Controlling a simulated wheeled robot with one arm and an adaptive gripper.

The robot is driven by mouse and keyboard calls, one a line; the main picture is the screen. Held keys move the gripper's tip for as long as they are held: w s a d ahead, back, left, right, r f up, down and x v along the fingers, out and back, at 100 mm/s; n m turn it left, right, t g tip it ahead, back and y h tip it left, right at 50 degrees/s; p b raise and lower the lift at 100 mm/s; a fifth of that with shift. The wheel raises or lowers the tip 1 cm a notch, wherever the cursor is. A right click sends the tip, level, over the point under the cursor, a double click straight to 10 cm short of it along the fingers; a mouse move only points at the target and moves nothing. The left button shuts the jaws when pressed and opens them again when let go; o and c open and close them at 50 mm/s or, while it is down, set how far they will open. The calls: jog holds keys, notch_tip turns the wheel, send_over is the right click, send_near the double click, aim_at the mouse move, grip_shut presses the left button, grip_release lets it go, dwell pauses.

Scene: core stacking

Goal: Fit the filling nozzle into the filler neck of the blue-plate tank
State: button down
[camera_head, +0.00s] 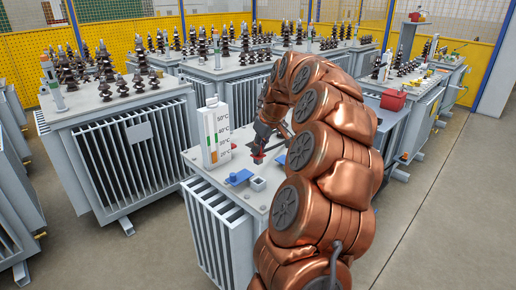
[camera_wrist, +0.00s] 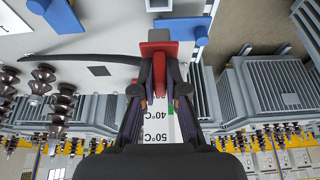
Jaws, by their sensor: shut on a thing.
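My gripper (camera_wrist: 157,72) is shut on a red piece, the filling nozzle (camera_wrist: 156,50), which points away from the wrist camera. In the head view my dark gripper (camera_head: 262,140) is over the middle tank's lid, with the red nozzle (camera_head: 258,158) at its lower end. A blue plate (camera_head: 238,177) lies on this tank's lid (camera_head: 215,180), with a small pale square fitting (camera_head: 258,184) beside it. In the wrist view a blue bar (camera_wrist: 190,27) shows behind the nozzle. I cannot tell whether the nozzle tip touches or enters an opening; its far end is hidden.
A white temperature gauge (camera_head: 214,132) stands close left of my gripper. Another blue part (camera_wrist: 55,13) shows at upper left in the wrist view. A dark curved strip (camera_wrist: 85,57) crosses the lid there. Other tanks with brown insulators (camera_head: 105,80) stand around. Floor is clear at right.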

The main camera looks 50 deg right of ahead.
aim_at(261, 156)
jog(key=shift+f, duration=0.2)
jog(key=shift+f+b, duration=1.65)
jog(key=shift+f, duration=1.1)
jog(key=shift+b, duration=0.6)
jog(key=shift+f+b, duration=1.15)
jog(key=shift+f, duration=0.75)
jog(key=c, duration=1.1)
grip_release()
jog(key=shift+c, duration=0.2)
jog(key=shift+r, duration=0.1)
jog(key=v, duration=1.2)
